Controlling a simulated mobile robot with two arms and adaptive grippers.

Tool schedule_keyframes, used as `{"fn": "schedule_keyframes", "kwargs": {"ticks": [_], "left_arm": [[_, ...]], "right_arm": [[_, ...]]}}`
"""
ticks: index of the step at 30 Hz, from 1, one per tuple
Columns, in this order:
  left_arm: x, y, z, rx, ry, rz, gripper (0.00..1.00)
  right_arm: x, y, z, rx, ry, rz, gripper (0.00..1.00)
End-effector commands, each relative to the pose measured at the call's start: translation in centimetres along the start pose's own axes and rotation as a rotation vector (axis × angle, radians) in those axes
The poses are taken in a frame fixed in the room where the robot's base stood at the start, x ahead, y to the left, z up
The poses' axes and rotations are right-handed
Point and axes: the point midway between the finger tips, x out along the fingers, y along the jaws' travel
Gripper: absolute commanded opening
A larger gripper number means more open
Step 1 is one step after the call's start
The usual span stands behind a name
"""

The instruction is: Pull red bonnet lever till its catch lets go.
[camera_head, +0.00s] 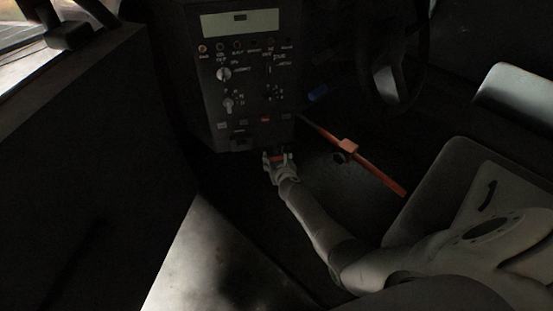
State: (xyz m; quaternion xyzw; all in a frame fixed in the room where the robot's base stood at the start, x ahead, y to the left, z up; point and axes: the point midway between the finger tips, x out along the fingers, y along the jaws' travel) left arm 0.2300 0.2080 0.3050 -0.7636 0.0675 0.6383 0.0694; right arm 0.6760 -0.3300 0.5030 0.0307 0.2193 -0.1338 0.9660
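A small red piece, which looks like the bonnet lever (278,158), shows low under the front panel. My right gripper (278,160) is at it, with a pale finger on either side of the red. The view is too dark and small to tell whether the fingers press on it. The lever's catch does not show. My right arm reaches in from the lower right. My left gripper is not in view.
A dark control panel (247,75) with knobs and a pale display stands above the gripper. An orange bar (375,172) with a clamp slants down right of it. A steering wheel (390,82) and a seat (450,165) are to the right.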

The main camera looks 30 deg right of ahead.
Motion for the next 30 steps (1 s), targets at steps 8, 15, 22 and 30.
{"fn": "schedule_keyframes", "kwargs": {"ticks": [8, 15, 22, 30], "left_arm": [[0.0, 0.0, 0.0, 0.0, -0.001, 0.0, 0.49], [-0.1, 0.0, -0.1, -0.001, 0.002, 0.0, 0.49], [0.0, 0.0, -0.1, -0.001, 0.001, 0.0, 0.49], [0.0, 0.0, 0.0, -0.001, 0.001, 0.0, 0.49]], "right_arm": [[0.0, 0.0, -0.1, 0.0, 0.001, 0.0, 0.75], [-0.1, 0.0, -0.1, -0.001, 0.001, -0.001, 0.75], [-1.3, -0.4, 0.0, -0.003, -0.005, -0.008, 0.75], [-4.1, -0.1, -0.2, -0.003, 0.0, -0.001, 0.75]]}}
